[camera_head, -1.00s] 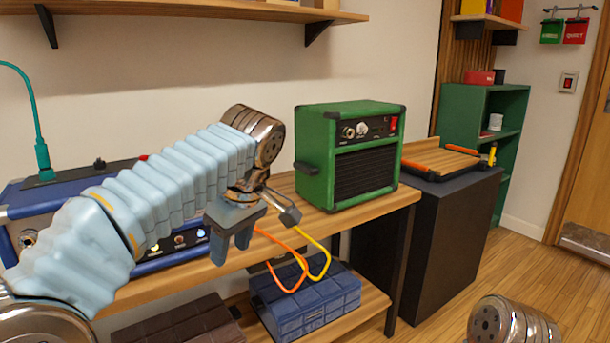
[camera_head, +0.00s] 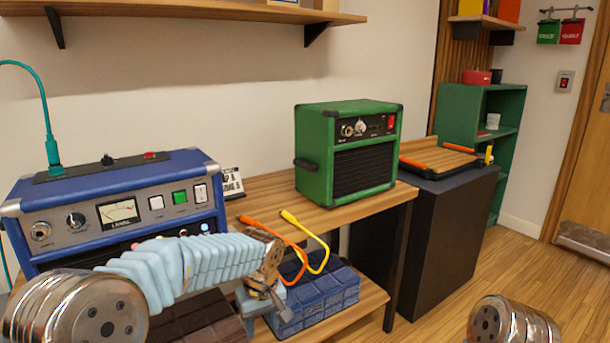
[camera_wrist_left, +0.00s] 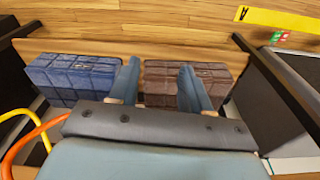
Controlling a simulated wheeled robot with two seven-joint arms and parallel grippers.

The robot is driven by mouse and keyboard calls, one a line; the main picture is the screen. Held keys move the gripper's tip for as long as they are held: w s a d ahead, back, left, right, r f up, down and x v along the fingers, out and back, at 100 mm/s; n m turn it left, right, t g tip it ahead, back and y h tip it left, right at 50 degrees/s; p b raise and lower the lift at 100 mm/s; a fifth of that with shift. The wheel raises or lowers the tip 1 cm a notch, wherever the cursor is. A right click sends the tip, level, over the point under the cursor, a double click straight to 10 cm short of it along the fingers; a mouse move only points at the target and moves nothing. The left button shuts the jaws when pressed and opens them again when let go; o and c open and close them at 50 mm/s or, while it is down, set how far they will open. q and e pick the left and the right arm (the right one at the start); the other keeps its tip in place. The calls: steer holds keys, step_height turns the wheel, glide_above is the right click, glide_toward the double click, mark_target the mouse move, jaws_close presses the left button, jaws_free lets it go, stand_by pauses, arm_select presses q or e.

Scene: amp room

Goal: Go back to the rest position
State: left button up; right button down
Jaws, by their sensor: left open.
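My left gripper (camera_head: 260,302) is low in the head view, in front of the bench's front edge and below the bench top. Its arm comes in from the lower left. In the left wrist view the two blue fingers (camera_wrist_left: 157,82) are apart with nothing between them. Beyond them lie a blue ribbed case (camera_wrist_left: 75,75) and a brown ribbed case (camera_wrist_left: 160,78). My right gripper is out of view.
A blue amp (camera_head: 120,205) and a green amp (camera_head: 347,155) stand on the wooden bench (camera_head: 262,190). Orange (camera_head: 285,235) and yellow (camera_head: 315,235) cables hang over its front edge. A dark cabinet (camera_head: 445,240) stands right. The floor at right is mostly clear.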

arm_select(q)
steer(key=s+f+m+g+h, duration=0.15)
steer(key=s+f, duration=0.25)
steer(key=f, duration=1.1)
steer(key=s+a+f+m+t+h, duration=0.1)
steer(key=s+f+m+h, duration=0.1)
steer(key=s+f, duration=1.4)
steer(key=s+h, duration=0.1)
steer(key=s, duration=0.2)
steer(key=shift+s+a+f, duration=0.15)
steer(key=shift+s+f, duration=0.15)
steer(key=shift+s, duration=0.1)
